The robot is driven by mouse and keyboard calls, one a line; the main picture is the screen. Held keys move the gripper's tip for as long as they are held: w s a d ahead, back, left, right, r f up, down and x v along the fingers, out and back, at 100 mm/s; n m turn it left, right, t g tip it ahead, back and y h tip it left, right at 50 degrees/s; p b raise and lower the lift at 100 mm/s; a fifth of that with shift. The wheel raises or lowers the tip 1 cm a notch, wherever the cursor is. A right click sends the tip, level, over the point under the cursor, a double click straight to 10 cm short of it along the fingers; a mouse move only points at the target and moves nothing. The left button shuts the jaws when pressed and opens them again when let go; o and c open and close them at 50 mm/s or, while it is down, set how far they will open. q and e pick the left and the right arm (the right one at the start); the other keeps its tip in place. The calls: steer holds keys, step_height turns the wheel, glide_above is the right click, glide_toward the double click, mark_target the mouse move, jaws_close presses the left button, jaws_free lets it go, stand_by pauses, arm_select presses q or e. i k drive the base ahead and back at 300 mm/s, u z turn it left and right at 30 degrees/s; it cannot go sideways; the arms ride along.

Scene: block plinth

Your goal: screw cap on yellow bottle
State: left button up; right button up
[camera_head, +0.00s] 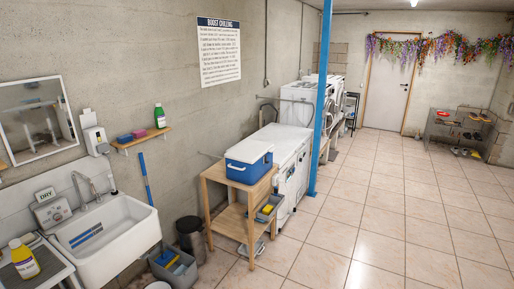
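A yellow bottle (24,262) with a dark and white label stands at the lower left, on a light surface (50,275) beside the sink. Its top is pale and too small to tell whether a cap sits on it. I cannot make out a loose cap anywhere. Neither of my grippers is in view.
A white sink (118,238) is right of the bottle. A wooden stand (228,220) holds a blue cooler (248,162). A bin (191,240) and grey bucket (173,268) stand on the floor. A green bottle (160,117) is on the wall shelf.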

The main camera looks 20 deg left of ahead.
mark_target(24, 259)
steer(key=u, duration=0.45)
steer(key=i, duration=1.35)
steer(key=u, duration=1.7)
steer(key=i, duration=1.05)
steer(key=u, duration=1)
